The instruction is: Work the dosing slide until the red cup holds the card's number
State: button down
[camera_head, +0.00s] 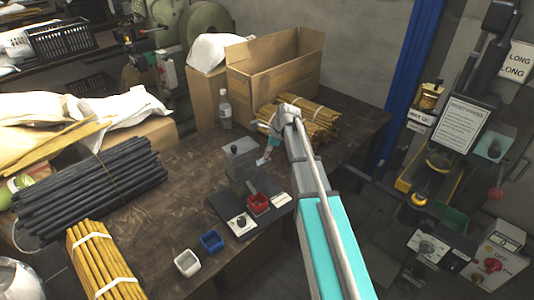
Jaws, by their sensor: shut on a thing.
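The dosing device is a grey box (240,158) on a dark base plate (222,207) on the brown table. The red cup (258,204) stands on this base, in front of the box; its contents are too small to make out. A small white card (280,201) lies to the right of the cup, its number unreadable. My gripper (266,158) is at the right side of the box, shut on a small part there that looks like the slide's end. The slide itself is mostly hidden by the box and my gripper.
A bottle (225,110) stands behind the box. Bundles of dark rods (90,185) and yellow rods (98,258) lie left. A carton (275,70) stands behind.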

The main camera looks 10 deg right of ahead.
jog(key=shift+w+d, duration=0.25)
jog(key=shift+c, duration=2.3)
grip_release()
jog(key=shift+s, duration=0.1)
jog(key=shift+a, duration=0.1)
jog(key=shift+s+r+p, duration=0.15)
jog(key=shift+r+p, duration=0.45)
jog(key=p+v, duration=1.1)
jog(key=v, duration=0.1)
jog(key=shift+r+p, duration=0.3)
jog(key=shift+s+f, duration=0.1)
jog(key=shift+f, duration=0.15)
